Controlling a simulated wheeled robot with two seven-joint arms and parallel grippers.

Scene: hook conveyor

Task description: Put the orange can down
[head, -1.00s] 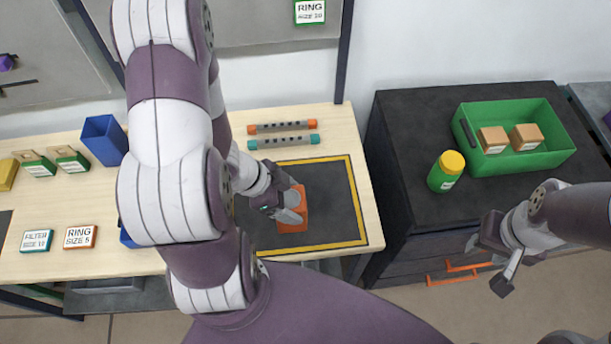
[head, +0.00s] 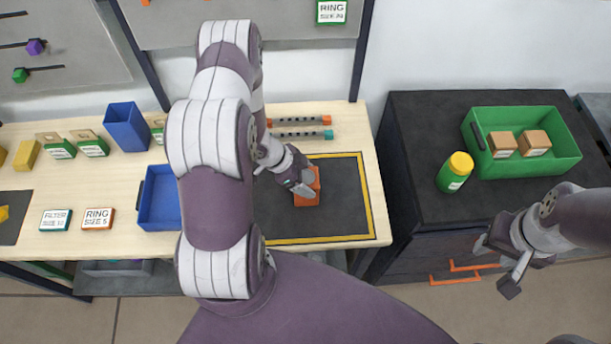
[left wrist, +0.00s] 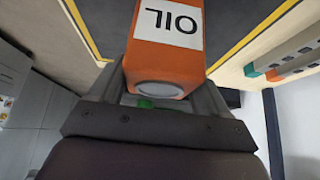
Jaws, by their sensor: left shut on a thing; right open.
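The orange can (head: 307,195) is over the dark mat with the yellow border (head: 345,215) on the wooden table. In the left wrist view the orange can (left wrist: 165,62) shows a white label reading OIL, upside down in the picture. My left gripper (head: 303,184) is shut on the can, and its fingers flank the can in the wrist view. Whether the can touches the mat is hard to tell. My right gripper (head: 500,268) is open and empty, in front of the dark cabinet at the right.
Two grey tubes (head: 300,128) lie behind the mat. Blue bins (head: 160,198) stand left of it. A green bottle with a yellow lid (head: 453,174) and a green crate (head: 560,152) sit on the dark cabinet (head: 420,120). The mat's right part is clear.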

